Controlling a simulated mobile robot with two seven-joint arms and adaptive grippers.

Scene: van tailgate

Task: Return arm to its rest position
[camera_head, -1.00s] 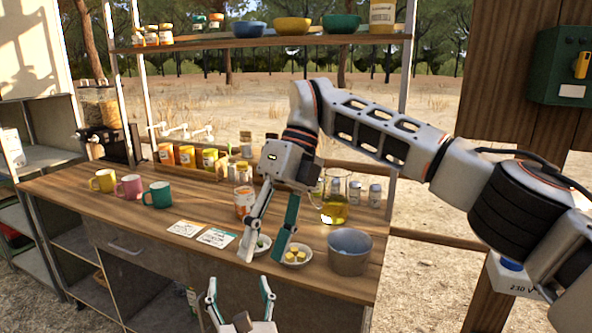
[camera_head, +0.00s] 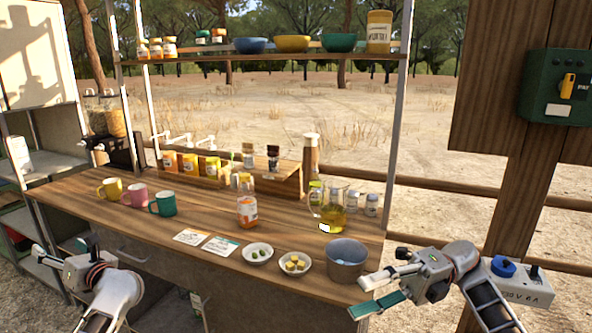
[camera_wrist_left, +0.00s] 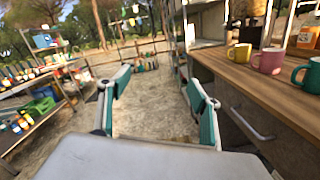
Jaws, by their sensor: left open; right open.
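My right gripper (camera_head: 381,294) is open and empty, off the counter's front right edge, just right of and below the grey bucket (camera_head: 347,260). My left gripper (camera_head: 64,262) is at the lower left in front of the counter, clear of it. In the left wrist view its two teal-padded fingers (camera_wrist_left: 160,105) are spread with only ground between them. Neither gripper touches anything.
The wooden counter (camera_head: 130,229) holds yellow (camera_head: 110,189), pink (camera_head: 136,195) and green (camera_head: 163,203) mugs, two cards, two small dishes (camera_head: 295,264), a jar (camera_head: 247,208) and an oil jug (camera_head: 333,215). A blue-capped box (camera_head: 520,282) stands close to the right arm.

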